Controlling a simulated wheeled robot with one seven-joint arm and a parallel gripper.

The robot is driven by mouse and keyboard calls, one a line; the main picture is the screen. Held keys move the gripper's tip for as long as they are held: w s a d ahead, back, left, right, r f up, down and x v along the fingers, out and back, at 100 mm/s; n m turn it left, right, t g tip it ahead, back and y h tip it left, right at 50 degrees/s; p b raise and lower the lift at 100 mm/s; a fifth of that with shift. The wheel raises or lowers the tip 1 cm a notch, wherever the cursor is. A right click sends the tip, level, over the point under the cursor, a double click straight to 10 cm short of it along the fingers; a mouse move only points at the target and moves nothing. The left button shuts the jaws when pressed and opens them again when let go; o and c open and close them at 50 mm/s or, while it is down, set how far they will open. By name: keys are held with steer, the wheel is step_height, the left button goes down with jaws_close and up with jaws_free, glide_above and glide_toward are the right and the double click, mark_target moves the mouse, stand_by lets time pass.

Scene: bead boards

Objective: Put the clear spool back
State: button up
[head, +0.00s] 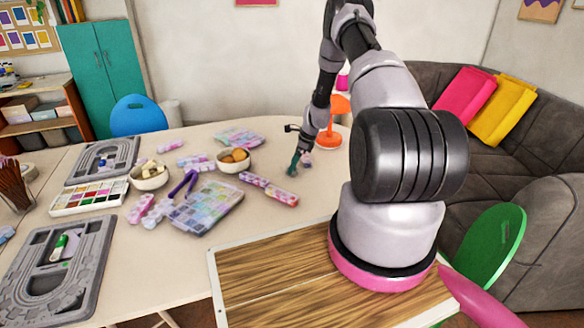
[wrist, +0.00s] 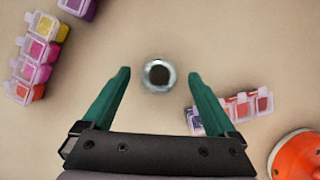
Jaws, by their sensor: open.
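A small round piece with a pale, glassy rim and a dark centre, which looks like the clear spool (wrist: 158,75), stands on the table in the wrist view. My gripper (wrist: 158,90) is open, with its green fingers on either side and the spool between and slightly beyond their tips. I cannot tell whether the fingers are down at its height. In the head view my gripper (head: 298,164) is low over the far right part of the table, and I cannot make out the spool there.
A row of bead boxes (wrist: 250,106) lies close to the right finger, near an orange lamp base (head: 326,140). Another bead box row (head: 268,189), two bowls (head: 149,183) (head: 233,168), a large bead case (head: 205,216) and two grey bead boards (head: 90,272) (head: 75,174) lie leftward.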

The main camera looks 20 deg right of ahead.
steer(key=v, duration=1)
steer(key=s+a+r+n, duration=0.2)
steer(key=r, duration=0.7)
steer(key=s+a+r+n+t, duration=0.1)
steer(key=s+a+r+n, duration=0.15)
steer(key=r, duration=0.55)
steer(key=s+a+r+n, duration=0.1)
steer(key=a+r+n, duration=0.2)
steer(key=r, duration=0.6)
steer(key=s+a+r+n+t+h, duration=0.15)
steer(key=s+a+r+n, duration=0.35)
steer(key=s+r, duration=0.75)
steer(key=s+a+r+n+t, duration=0.1)
steer(key=s+r+n, duration=0.1)
steer(key=s, duration=0.7)
steer(key=s+a+r+n+t, duration=0.1)
steer(key=s+a+r+n, duration=0.1)
steer(key=s+n, duration=0.3)
steer(key=s+r, duration=0.1)
steer(key=s, duration=0.3)
steer(key=shift+r, duration=0.25)
steer(key=shift+t, duration=0.25)
